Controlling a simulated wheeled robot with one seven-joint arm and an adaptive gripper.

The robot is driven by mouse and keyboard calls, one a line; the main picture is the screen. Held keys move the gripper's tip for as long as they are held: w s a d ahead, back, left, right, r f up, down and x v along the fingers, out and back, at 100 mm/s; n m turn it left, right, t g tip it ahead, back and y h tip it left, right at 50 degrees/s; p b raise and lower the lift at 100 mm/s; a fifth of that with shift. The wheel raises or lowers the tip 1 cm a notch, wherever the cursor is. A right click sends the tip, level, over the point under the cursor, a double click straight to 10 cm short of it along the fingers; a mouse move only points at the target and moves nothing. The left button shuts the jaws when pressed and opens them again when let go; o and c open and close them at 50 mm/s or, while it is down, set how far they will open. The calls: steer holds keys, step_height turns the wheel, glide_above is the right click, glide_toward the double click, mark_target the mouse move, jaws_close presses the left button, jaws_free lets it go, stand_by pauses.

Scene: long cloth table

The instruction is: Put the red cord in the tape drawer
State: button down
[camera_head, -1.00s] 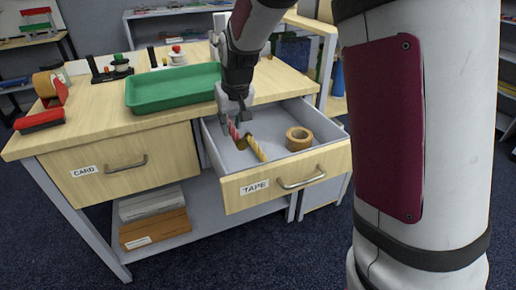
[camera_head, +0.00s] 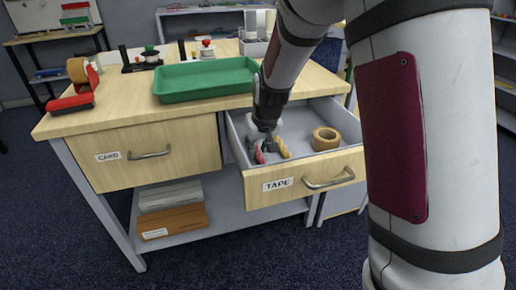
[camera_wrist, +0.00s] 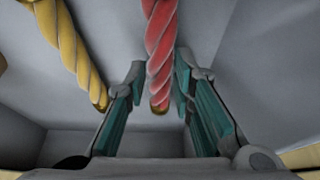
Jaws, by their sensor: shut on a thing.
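The red cord (camera_head: 259,156) is a twisted red length. It also shows in the wrist view (camera_wrist: 160,45), between my two fingers, with its cut end low between them. My gripper (camera_head: 265,143) is shut on it and is down inside the open tape drawer (camera_head: 303,185), near the drawer's left side. In the wrist view my gripper (camera_wrist: 158,85) has teal finger pads on either side of the cord. Whether the cord touches the drawer floor I cannot tell. The drawer front carries a TAPE label and a metal handle.
A yellow twisted cord (camera_head: 283,147) lies in the drawer just right of my gripper, and a tan tape roll (camera_head: 326,138) lies farther right. A green tray (camera_head: 205,80) sits on the tabletop behind. The card drawer (camera_head: 150,155) at left is shut.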

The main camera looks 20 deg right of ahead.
steer(key=shift+f, duration=0.15)
steer(key=c, duration=1.4)
jaws_free()
steer(key=shift+o, duration=0.2)
steer(key=p+v, duration=0.3)
steer(key=v, duration=0.9)
steer(key=shift+r+p, duration=0.3)
